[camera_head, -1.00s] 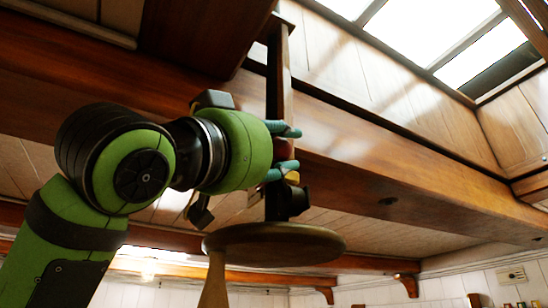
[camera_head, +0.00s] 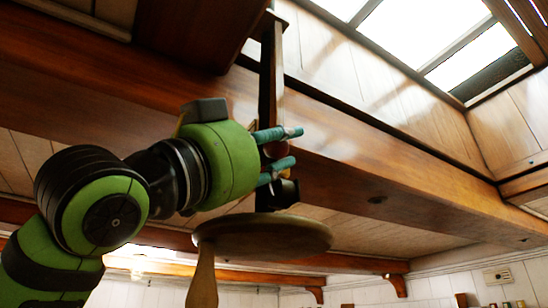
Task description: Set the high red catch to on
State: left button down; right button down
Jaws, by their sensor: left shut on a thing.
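My left gripper (camera_head: 278,151) is in the upper middle of the head view, beside a dark upright post (camera_head: 270,85). Its two teal fingers point right, one above the other, and are shut on a small reddish-brown piece (camera_head: 275,150), which looks like the high red catch. The fingers and the green gripper body hide most of the catch, so its setting cannot be read. A black block (camera_head: 287,192) sits just below the fingers. My right gripper is not in view.
A round wooden board (camera_head: 265,240) with a handle (camera_head: 203,283) is close below the gripper. A thick wooden beam (camera_head: 370,170) runs behind the post. A skylight (camera_head: 470,60) is at the upper right. Open room lies right of the fingers.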

pick_arm(q)
jog(key=shift+s+a+r, duration=0.15)
jog(key=shift+a+r, duration=0.15)
jog(key=shift+r, duration=0.1)
jog(key=c, duration=1)
grip_release()
jog(key=shift+o, duration=0.7)
jog(key=shift+d+f, duration=0.1)
jog(key=shift+d, duration=0.15)
jog(key=shift+w+f, duration=0.15)
jog(key=shift+w, duration=0.2)
jog(key=v, duration=1.2)
